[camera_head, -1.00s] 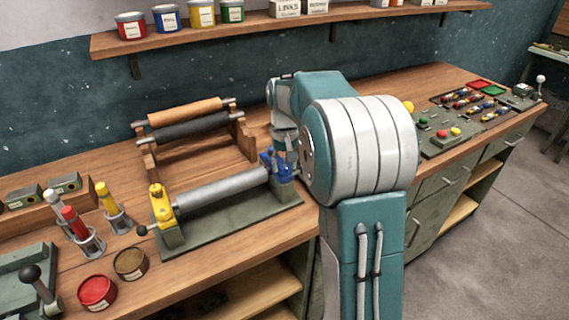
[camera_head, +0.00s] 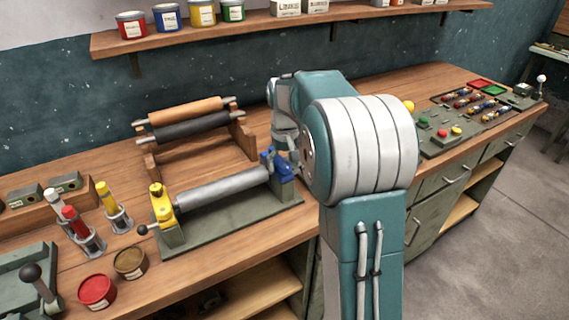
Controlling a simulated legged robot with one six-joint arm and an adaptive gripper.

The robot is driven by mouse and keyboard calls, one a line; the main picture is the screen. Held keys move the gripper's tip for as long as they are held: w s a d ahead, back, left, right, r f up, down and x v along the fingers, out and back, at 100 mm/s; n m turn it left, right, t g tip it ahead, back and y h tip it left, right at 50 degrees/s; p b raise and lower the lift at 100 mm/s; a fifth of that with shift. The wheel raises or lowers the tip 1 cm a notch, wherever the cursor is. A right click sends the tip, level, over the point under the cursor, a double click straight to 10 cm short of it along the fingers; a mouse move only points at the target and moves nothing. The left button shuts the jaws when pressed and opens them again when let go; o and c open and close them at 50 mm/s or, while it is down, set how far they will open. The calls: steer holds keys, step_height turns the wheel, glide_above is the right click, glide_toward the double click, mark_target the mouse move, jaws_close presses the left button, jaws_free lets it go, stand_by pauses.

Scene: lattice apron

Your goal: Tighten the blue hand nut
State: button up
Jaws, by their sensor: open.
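The blue hand nut (camera_head: 267,157) sits on top of the blue bracket (camera_head: 286,172) at the right end of a grey metal roller (camera_head: 224,189). A yellow hand nut (camera_head: 156,190) tops the yellow bracket at the left end. My gripper (camera_head: 282,156) is open and low at the blue nut, just to its right in the picture. My arm hides part of the gripper, and I cannot tell whether the fingers touch the nut.
A wooden rack (camera_head: 200,155) with orange and black rollers stands behind. Red and yellow-capped tubes in holders (camera_head: 88,243) and open tins (camera_head: 97,291) lie left. A control panel (camera_head: 440,140) is at right. A shelf of tins (camera_head: 280,24) runs above.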

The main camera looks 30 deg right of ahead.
mark_target(284, 165)
step_height(284, 165, up, 12)
stand_by(0.5)
steer(key=shift+f, duration=0.1)
